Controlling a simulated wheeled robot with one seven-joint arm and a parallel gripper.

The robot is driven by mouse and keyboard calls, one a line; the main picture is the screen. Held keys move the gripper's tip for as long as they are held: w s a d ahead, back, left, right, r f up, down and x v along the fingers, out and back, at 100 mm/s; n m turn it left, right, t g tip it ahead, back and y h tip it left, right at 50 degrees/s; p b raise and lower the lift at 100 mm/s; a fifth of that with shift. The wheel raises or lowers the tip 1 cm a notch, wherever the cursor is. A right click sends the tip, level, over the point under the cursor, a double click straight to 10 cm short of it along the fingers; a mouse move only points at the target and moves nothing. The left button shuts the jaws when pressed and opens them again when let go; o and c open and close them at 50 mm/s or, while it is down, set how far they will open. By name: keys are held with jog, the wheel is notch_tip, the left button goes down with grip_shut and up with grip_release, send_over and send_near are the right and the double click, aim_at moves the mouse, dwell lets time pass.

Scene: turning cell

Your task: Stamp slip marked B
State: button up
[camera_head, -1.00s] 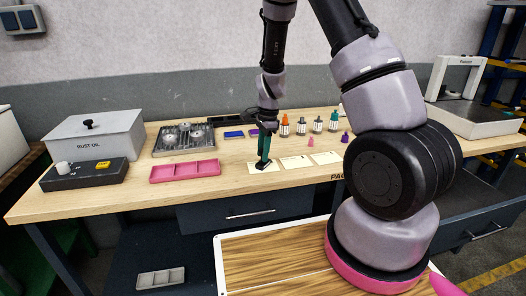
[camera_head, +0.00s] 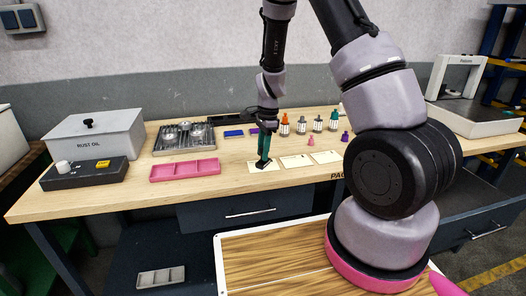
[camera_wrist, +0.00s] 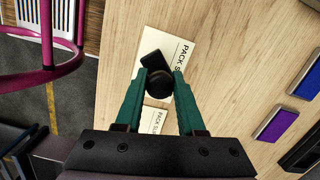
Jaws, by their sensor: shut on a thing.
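My gripper (camera_head: 264,158) is shut on a black stamp (camera_wrist: 153,59), gripping its round knob between the green fingers, as the wrist view (camera_wrist: 160,85) shows. The stamp's dark base is over the leftmost cream slip (camera_head: 254,171) in the head view. I cannot tell whether it touches the paper. In the wrist view this slip (camera_wrist: 182,50) reads "PACK S..." and is partly covered by the stamp and fingers. A middle slip (camera_head: 296,161) and a right slip (camera_head: 327,157) lie beside it. The letters marking the slips are not legible.
A blue pad (camera_head: 233,134) and a purple pad (camera_wrist: 275,123) lie behind the slips. A pink tray (camera_head: 185,170) is to the left, a metal rack (camera_head: 184,138) behind it. Several bottles (camera_head: 301,126) stand behind the slips. The wood between tray and slips is clear.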

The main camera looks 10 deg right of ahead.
jog(key=shift+r, duration=3.5)
